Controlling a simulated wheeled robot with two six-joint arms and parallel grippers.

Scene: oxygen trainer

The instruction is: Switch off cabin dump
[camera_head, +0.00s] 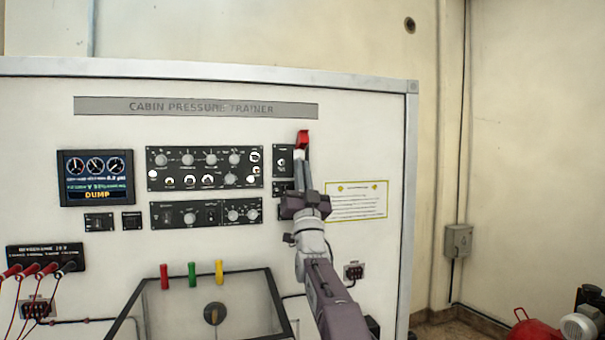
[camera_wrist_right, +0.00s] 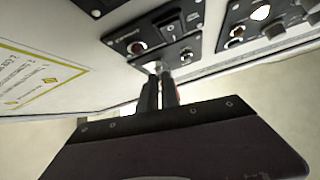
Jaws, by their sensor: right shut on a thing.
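The CABIN PRESSURE TRAINER panel (camera_head: 300,105) carries a display (camera_head: 97,178) that reads DUMP in orange. A red switch guard (camera_head: 303,139) sticks out at the top of a small black switch plate (camera_head: 280,160). My right gripper (camera_head: 303,158) reaches up to the guard, with its fingers closed together on it. In the right wrist view the fingers (camera_wrist_right: 159,88) stand close together below a black plate with a rocker switch (camera_wrist_right: 171,28). A sliver of red shows beside them; the fingers hide the rest of the guard. My left gripper is not in view.
A white notice with a yellow border (camera_head: 357,201) is right of my arm. Black knob panels (camera_head: 205,168) lie to the left. Red, green and yellow handles (camera_head: 192,275) rise above a tray below. A grey wall box (camera_head: 458,241) hangs at right.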

